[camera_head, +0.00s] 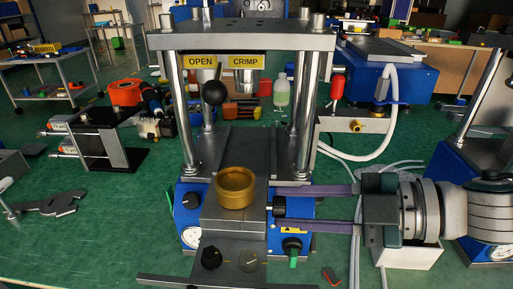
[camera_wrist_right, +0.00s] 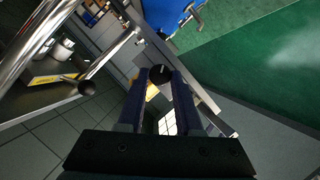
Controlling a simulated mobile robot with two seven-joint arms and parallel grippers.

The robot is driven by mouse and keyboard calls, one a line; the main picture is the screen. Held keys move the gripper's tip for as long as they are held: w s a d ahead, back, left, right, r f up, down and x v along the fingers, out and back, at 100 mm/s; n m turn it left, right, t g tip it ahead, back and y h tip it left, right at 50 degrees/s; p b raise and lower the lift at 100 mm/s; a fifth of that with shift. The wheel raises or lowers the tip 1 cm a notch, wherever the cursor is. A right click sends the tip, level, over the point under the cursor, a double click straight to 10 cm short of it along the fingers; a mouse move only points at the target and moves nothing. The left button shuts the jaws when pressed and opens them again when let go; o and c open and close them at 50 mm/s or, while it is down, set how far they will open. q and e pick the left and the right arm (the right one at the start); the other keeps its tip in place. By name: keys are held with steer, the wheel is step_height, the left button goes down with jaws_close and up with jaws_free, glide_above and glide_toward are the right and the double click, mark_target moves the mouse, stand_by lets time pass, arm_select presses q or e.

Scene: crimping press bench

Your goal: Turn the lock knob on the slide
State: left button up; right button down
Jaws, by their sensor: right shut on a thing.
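The press slide (camera_head: 232,222) lies between the posts at the front of the blue press and carries a round brass die cup (camera_head: 235,187). A black lock knob (camera_head: 279,206) sticks out from the slide's right side. My right gripper (camera_head: 277,207) reaches in from the right, with one purple finger on each side of this knob, and is shut on it. In the right wrist view the round dark knob (camera_wrist_right: 160,75) sits between the fingertips. My left gripper is not in view.
A black ball handle (camera_head: 215,93) hangs under the OPEN and CRIMP labels. A grey wrench (camera_head: 52,204) lies at left.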

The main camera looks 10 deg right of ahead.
steer(key=shift+w+r+m+g+p, duration=0.1)
steer(key=shift+m+g+p, duration=0.2)
stand_by(0.4)
steer(key=c, duration=0.6)
jaws_free()
steer(key=v, duration=1)
